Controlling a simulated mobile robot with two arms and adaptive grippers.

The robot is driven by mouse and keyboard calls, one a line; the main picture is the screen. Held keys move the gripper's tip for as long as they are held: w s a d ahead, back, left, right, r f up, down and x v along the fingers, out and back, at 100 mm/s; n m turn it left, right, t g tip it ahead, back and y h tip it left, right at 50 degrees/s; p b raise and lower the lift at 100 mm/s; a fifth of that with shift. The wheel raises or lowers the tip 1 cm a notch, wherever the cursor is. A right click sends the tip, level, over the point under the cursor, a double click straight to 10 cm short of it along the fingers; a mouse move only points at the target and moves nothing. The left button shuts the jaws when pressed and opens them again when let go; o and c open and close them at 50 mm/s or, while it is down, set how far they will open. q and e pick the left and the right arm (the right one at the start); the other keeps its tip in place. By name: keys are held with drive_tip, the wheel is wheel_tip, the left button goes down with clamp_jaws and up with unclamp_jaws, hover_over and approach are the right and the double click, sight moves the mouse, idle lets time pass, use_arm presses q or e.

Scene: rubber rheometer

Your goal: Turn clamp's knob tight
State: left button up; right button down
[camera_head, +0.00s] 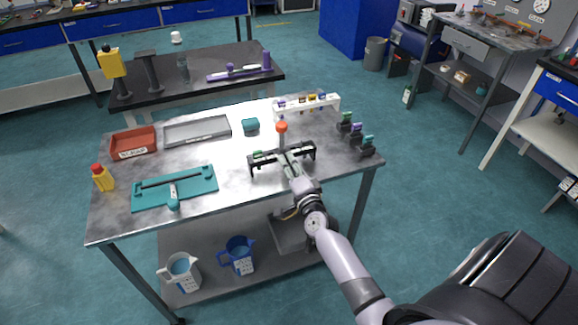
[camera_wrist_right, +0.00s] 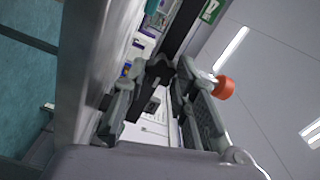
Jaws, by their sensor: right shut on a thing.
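The clamp (camera_head: 263,162) is a dark frame with a crossbar and raised ends, standing near the front right of the metal table. A dark lobed knob (camera_wrist_right: 158,72) shows at the front of the clamp in the right wrist view. My right gripper (camera_head: 289,158) reaches the clamp from the front, and its fingers are shut around the knob; they also show in the right wrist view (camera_wrist_right: 160,82). In the head view the gripper hides the knob. My left gripper is in neither view.
An orange ball on a stem (camera_head: 281,127) rises just behind the clamp and shows beside the fingers in the wrist view (camera_wrist_right: 223,88). A vial rack (camera_head: 332,103) stands behind. A teal plate (camera_head: 205,190) lies left. The tabletop between plate and clamp is clear.

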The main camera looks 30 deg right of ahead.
idle(0.4)
drive_tip(key=c, duration=1.3)
unclamp_jaws()
drive_tip(key=v, duration=1.2)
